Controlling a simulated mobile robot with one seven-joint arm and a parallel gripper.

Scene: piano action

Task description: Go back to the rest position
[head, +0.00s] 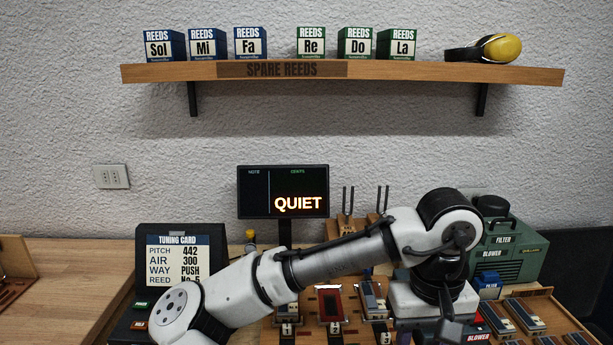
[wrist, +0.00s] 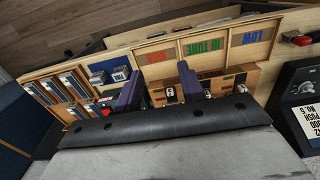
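My arm spans the lower middle of the head view, bent over the bench, with its wrist on the right above the reed blocks. My gripper (head: 452,328) points down there, partly cut off by the lower edge of the picture. In the wrist view my gripper (wrist: 160,86) shows two dark purple fingers set well apart. Nothing is held between them; only the bench and wooden board show in the gap. The fingertips are over the board near the sorting tray (wrist: 186,30). Whether they touch anything cannot be told.
A screen (head: 283,192) reads QUIET. A tuning card (head: 180,260) stands at left, and a green blower (head: 512,250) at right. Reed blocks (head: 331,305) lie under my arm. A wall shelf (head: 400,72) holds reed boxes and earmuffs. The left bench top (head: 75,285) is mostly clear.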

